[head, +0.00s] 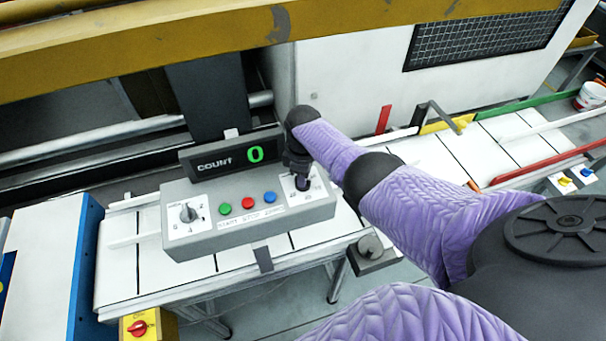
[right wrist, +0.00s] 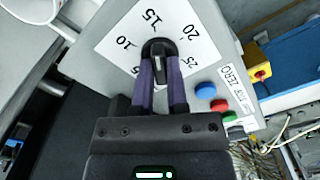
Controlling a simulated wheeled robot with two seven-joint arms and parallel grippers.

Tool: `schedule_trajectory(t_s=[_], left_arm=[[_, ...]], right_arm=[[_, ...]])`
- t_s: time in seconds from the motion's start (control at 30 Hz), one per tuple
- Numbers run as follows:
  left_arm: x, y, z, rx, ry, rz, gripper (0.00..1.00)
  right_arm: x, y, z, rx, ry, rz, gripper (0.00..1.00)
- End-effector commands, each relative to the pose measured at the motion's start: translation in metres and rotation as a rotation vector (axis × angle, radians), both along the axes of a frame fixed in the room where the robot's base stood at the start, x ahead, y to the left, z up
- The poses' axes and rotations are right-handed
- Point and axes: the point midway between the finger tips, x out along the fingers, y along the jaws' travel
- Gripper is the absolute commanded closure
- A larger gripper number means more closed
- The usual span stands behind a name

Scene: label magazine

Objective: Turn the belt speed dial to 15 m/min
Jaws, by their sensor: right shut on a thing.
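The belt speed dial (right wrist: 158,48) is a black knob on a white scale plate (right wrist: 118,30) marked 5, 10, 15, 20 and 25 in the right wrist view. My right gripper (right wrist: 160,80) is shut on the knob, one finger on each side. A pale line shows on the knob between the fingers; which number it points to is not clear. In the head view my right gripper (head: 301,181) reaches down onto the right end of the grey control box (head: 240,236) and mostly hides the dial. My left gripper is not in view.
The box also has a second dial (head: 188,213) at its left, green (head: 225,209), red (head: 248,203) and blue (head: 270,197) buttons, and a count display (head: 232,158) reading 0 behind. A yellow box with a red knob (head: 138,327) stands at lower left.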

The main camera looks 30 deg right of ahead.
Motion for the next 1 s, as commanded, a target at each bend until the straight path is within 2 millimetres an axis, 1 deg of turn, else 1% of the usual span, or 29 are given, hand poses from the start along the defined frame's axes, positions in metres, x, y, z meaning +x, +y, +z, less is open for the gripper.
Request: schedule_trajectory(t_s=[0.2, 0.63, 0.67, 0.7, 0.77, 0.8, 0.83, 1.0], left_arm=[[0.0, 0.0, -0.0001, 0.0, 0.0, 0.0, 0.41], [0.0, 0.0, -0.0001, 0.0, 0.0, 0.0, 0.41], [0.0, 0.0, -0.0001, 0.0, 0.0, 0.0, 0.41], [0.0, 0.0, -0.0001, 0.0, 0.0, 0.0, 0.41], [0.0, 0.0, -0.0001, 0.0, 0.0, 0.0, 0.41], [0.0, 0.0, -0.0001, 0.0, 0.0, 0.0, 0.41], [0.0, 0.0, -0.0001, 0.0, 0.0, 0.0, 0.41], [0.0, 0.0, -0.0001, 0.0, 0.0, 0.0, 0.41]], right_arm=[[0.0001, 0.0001, 0.0, 0.001, -0.001, 0.038, 1.0], [0.0002, 0.0002, 0.0001, 0.001, -0.001, 0.045, 1.0], [0.0002, 0.0002, 0.0001, 0.001, -0.001, 0.045, 0.78], [0.0002, 0.0002, 0.0001, 0.001, -0.001, 0.045, 0.7], [0.0001, 0.0001, 0.0001, 0.001, -0.001, 0.045, 0.57], [0.0001, 0.0001, 0.0001, 0.001, -0.001, 0.045, 0.49], [0.0001, 0.0001, 0.0001, 0.001, -0.001, 0.045, 0.47], [0.0001, 0.0001, 0.0001, 0.0, 0.0, 0.045, 0.47]])
